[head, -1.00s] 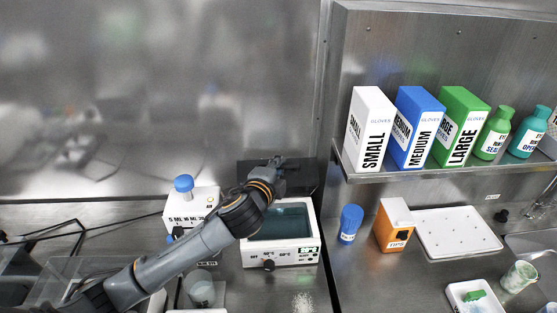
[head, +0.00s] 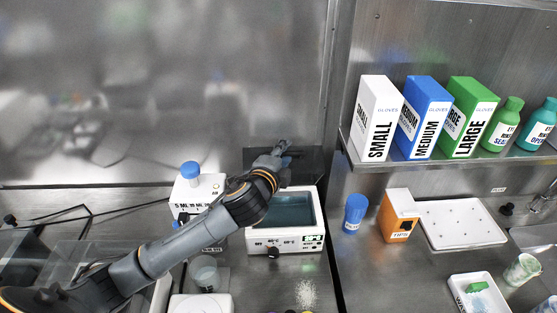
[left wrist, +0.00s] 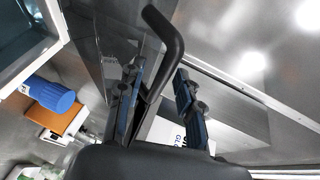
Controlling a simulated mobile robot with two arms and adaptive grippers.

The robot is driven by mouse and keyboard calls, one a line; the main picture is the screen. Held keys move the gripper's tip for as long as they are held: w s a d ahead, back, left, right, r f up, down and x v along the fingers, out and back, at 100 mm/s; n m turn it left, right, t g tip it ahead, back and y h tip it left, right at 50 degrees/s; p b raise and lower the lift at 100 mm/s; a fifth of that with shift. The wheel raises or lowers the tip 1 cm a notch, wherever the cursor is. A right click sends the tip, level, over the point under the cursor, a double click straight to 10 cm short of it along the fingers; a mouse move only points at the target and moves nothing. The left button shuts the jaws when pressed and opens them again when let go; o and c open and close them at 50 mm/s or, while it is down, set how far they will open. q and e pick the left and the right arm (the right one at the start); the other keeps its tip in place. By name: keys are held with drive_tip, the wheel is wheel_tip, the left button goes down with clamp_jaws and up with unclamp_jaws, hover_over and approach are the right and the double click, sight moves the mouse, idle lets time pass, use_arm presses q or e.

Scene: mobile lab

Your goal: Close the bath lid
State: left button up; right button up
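The white water bath (head: 286,238) stands on the bench with its basin of dark water uncovered. Its dark see-through lid (head: 308,160) is raised behind the basin, against the back wall. My left arm reaches across the bath's left side, and my left gripper (head: 281,150) is at the raised lid. In the left wrist view, the black lid handle (left wrist: 170,38) runs between the two fingers of the left gripper (left wrist: 160,95). The fingers are apart, with gaps beside the handle; contact is not clear. The bath's rim (left wrist: 48,50) shows at upper left there. My right gripper is out of view.
A white device with a blue knob (head: 190,169) stands left of the bath. A blue-capped bottle (head: 355,212), an orange tips box (head: 399,215) and a white tray (head: 462,224) stand right of it. Glove boxes (head: 426,115) and bottles fill the shelf above.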

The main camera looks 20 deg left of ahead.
use_arm(q)
drive_tip(key=v, duration=1.1)
drive_tip(key=shift+s+r, duration=0.15)
drive_tip(key=shift+s, duration=0.15)
drive_tip(key=shift+c, duration=0.4)
